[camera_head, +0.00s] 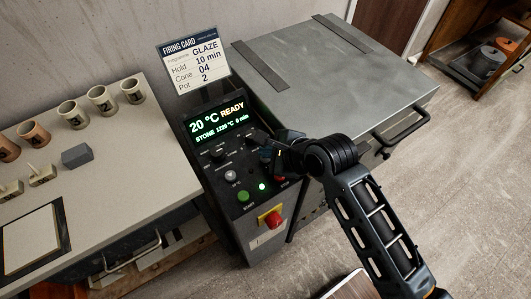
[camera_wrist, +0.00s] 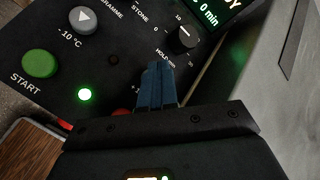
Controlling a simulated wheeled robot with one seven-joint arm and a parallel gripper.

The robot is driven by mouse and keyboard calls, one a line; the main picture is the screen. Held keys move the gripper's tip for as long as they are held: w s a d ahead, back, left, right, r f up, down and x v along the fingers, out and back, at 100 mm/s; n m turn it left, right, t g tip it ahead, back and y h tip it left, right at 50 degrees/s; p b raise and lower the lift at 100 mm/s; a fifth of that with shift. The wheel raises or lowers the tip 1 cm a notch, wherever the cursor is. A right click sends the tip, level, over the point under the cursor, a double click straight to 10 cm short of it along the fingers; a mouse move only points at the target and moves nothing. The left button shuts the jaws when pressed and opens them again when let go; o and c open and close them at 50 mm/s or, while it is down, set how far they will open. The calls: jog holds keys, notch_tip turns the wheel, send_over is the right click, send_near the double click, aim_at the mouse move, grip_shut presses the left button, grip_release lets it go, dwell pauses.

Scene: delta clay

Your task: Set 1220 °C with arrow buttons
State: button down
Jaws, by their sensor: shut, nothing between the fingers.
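The kiln control panel (camera_head: 252,235) stands in the middle of the head view. Its lit display (camera_head: 221,121) shows 20 °C READY, with a small lower line that appears to read STONE 1220 °C 0 min. A grey arrow button marked -10 °C (camera_wrist: 83,19) shows at the upper left of the wrist view, and in the head view (camera_head: 231,175). No other arrow button is clearly visible; my arm covers part of the panel. My gripper (camera_wrist: 156,66) is shut and empty, its blue fingertips over the panel just below the hold knob (camera_wrist: 183,39). Contact cannot be told.
A green START button (camera_wrist: 39,63), a green light (camera_wrist: 85,95) and a red-and-yellow switch (camera_head: 271,219) are on the panel. A firing card (camera_head: 194,68) reads GLAZE, hold 10 min. The grey kiln (camera_head: 335,75) stands right; a table with several cups (camera_head: 102,100) left.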

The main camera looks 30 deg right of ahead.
jog(key=shift+r+p, duration=0.75)
jog(key=shift+p, duration=0.1)
jog(key=shift+r, duration=0.1)
notch_tip(320, 180, up, 3)
jog(key=shift+f+p, duration=0.1)
jog(key=shift+p, duration=0.95)
jog(key=shift+r, duration=1)
